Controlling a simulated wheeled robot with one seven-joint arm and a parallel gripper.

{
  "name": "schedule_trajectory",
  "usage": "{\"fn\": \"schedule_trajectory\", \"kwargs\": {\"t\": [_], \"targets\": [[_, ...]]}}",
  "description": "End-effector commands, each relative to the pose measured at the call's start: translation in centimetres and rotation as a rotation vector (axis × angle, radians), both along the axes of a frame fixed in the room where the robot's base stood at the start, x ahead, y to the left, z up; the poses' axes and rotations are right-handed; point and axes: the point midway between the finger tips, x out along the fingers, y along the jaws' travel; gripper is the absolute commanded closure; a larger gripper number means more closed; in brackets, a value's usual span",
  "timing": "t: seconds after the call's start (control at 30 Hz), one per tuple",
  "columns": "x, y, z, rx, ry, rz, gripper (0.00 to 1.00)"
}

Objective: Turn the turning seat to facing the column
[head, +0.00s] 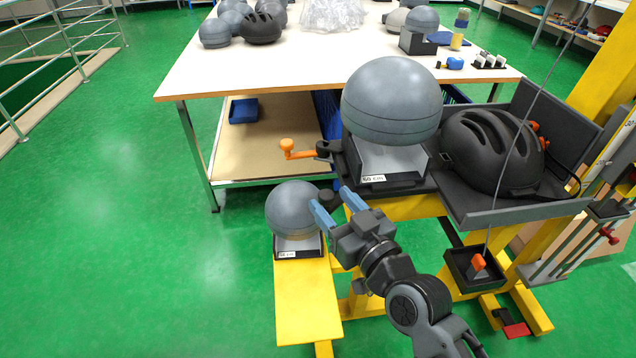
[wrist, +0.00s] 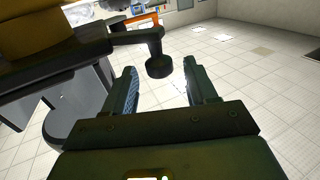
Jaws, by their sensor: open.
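A large grey headform (head: 390,95) rests on a light block labelled 60 cm, on a dark plate (head: 385,185) at the yellow stand; I take this plate as the turning seat. My gripper (head: 335,204) is open below and left of the plate. A dark knob (head: 327,196) is by its fingertips. In the wrist view a black knob (wrist: 158,66) hangs from an arm just beyond and between the open fingers of my gripper (wrist: 160,85); a gap shows on both sides.
A black helmet (head: 492,150) lies on a dark tray right of the headform. A smaller headform (head: 294,210) stands on a low yellow beam (head: 307,305), close to my gripper. A white table (head: 300,75) stands behind. Green floor (head: 130,230) is clear at left.

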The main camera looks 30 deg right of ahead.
Motion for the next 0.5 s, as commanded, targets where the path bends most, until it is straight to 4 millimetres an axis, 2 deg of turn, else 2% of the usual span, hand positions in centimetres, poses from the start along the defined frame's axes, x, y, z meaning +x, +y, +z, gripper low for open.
{"fn": "schedule_trajectory", "kwargs": {"t": [0.1,0.23,0.5], "targets": [[2.0,0.2,0.2,0.001,-0.002,0.0,0.43],[3.6,0.3,0.2,0.001,-0.001,0.0,0.43],[4.8,0.4,0.0,0.001,-0.001,0.0,0.43]]}}
